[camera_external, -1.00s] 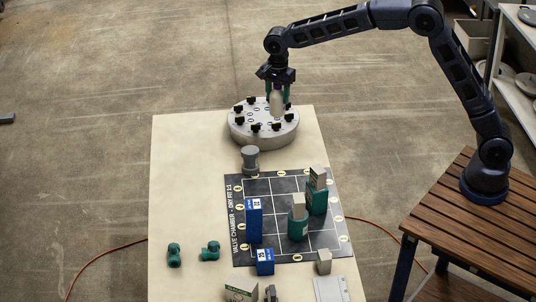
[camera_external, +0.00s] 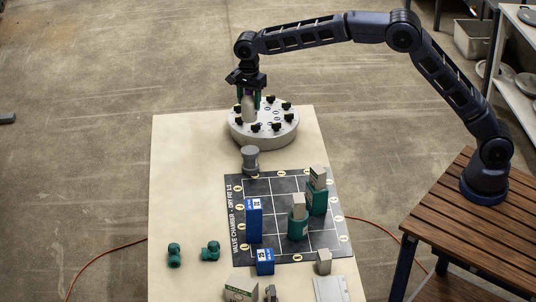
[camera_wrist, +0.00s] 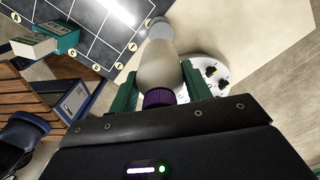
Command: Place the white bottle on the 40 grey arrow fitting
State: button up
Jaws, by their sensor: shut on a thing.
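The white bottle (camera_external: 248,110) hangs in my gripper (camera_external: 249,95), cap end up, over the left part of the round grey disc. In the wrist view the bottle (camera_wrist: 158,66) is pale with a purple cap, held between green fingers. My gripper is shut on it. A grey cylindrical fitting (camera_external: 250,160) stands at the mat's upper left edge, nearer the camera than the bottle. It seems to show past the bottle in the wrist view (camera_wrist: 160,28). I cannot read a 40 or an arrow on it.
The round grey disc (camera_external: 264,140) carries several black knobs. A dark gridded mat (camera_external: 275,190) holds a tall blue block (camera_external: 254,222) and two green holders (camera_external: 298,226) with pale pieces. Two small green fittings (camera_external: 210,251) lie left of the mat. The table's left side is clear.

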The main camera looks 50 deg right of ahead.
notch_tip(320, 180, down, 12)
jog(key=shift+f, duration=0.1)
dwell(0.5)
jog(key=shift+f, duration=0.35)
jog(key=o, duration=1.1)
